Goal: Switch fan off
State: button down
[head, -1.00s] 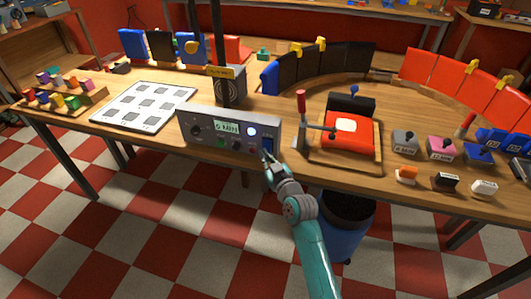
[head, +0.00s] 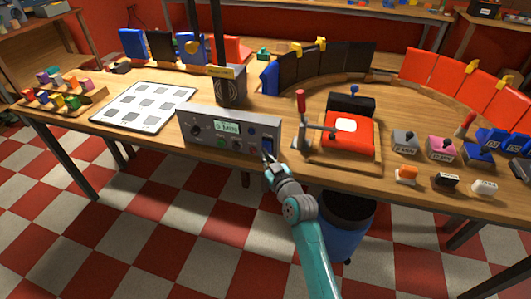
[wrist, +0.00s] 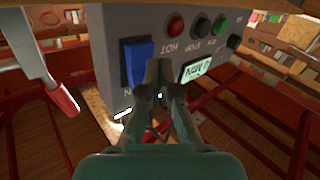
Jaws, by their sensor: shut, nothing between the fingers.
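The grey control box (head: 212,140) stands at the table's front edge. Its front has a lit green display (head: 226,127), a dark lamp, small buttons and a blue rocker switch (head: 266,144) at its right end. My gripper (head: 265,158) is shut and empty, just in front of the box's lower right part. In the wrist view its fingertips (wrist: 160,72) lie beside the switch; I cannot tell if they touch the panel. A grey unit with a round dark grille (head: 230,92) stands behind the box.
A red padded press with a lever (head: 348,135) stands right of the box. Several small labelled blocks (head: 441,148) stand farther right. A white sheet with grey squares (head: 145,106) lies on the left. A blue bin (head: 343,235) stands under the table.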

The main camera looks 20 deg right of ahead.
jog(key=shift+s+a+r, duration=0.25)
jog(key=shift+s+a, duration=0.05)
jog(key=shift+s, duration=0.15)
jog(key=s+a+r, duration=0.1)
jog(key=s, duration=0.1)
jog(key=s+a+r, duration=0.1)
jog(key=shift+s+a, duration=0.35)
dwell(0.3)
dwell(0.4)
jog(key=s+f+m+g+h, duration=0.1)
jog(key=s+f, duration=0.5)
jog(key=s, duration=0.7)
jog(key=s+f+m+g, duration=0.1)
jog(key=s+f, duration=0.5)
jog(key=s, duration=0.7)
jog(key=s+r, duration=0.3)
jog(key=s, duration=1)
jog(key=s+r+m+g, duration=0.1)
jog(key=s+r, duration=0.2)
jog(key=s, duration=0.9)
jog(key=shift+s+d+r+h, duration=0.3)
jog(key=shift+s+d+r, duration=0.05)
jog(key=shift+r, duration=0.05)
